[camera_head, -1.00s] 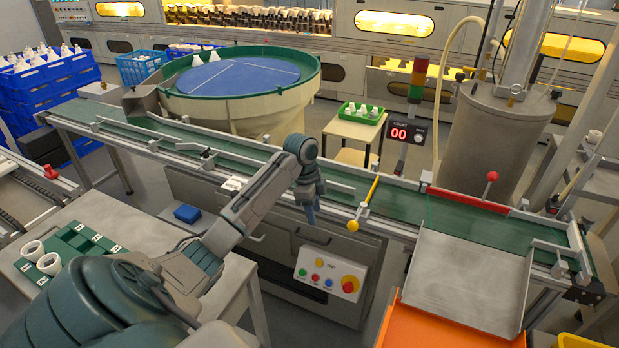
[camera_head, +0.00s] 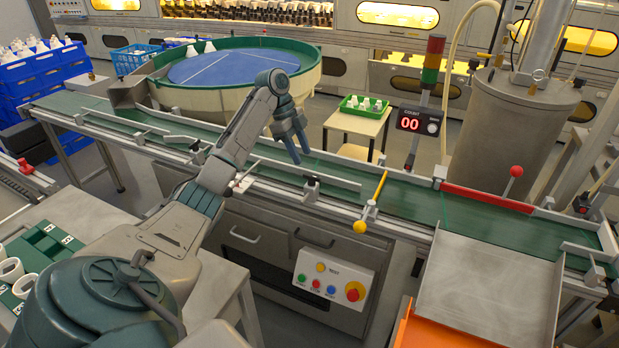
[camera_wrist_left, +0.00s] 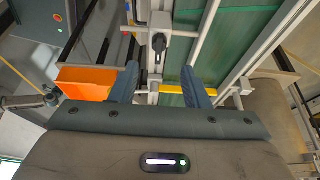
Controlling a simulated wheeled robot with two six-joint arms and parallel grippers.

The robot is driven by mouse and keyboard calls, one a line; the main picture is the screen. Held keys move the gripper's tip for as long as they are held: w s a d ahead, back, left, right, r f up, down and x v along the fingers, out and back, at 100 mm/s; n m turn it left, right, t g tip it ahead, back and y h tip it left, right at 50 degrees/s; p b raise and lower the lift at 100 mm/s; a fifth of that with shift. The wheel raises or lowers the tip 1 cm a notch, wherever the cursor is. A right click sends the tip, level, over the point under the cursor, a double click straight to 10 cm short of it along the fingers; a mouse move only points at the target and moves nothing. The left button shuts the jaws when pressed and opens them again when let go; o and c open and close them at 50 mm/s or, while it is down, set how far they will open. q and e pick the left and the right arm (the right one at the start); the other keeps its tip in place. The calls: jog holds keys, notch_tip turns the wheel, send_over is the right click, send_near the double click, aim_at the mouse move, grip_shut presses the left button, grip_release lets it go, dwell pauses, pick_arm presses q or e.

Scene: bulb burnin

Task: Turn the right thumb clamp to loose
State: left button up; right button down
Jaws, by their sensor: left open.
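The right thumb clamp (camera_head: 312,184) is a small black clamp on the front guide rail of the green conveyor, left of the yellow-handled lever. My left gripper (camera_head: 299,153) hangs over the belt, behind and above this clamp, with its fingers pointing down and apart. The left thumb clamp (camera_head: 196,148) sits further left on the rail. My right gripper is out of view.
The yellow lever (camera_head: 375,200) stands up right of the clamp; its yellow bar (camera_wrist_left: 185,89) also shows in the left wrist view. A button panel (camera_head: 331,281) is below the conveyor. The counter post (camera_head: 420,121) and round feeder bowl (camera_head: 240,75) stand behind the belt.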

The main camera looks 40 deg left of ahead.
aim_at(310, 176)
pick_arm(q)
jog(key=x, duration=0.7)
jog(key=shift+d+f, duration=0.15)
jog(key=shift+f, duration=0.2)
grip_shut()
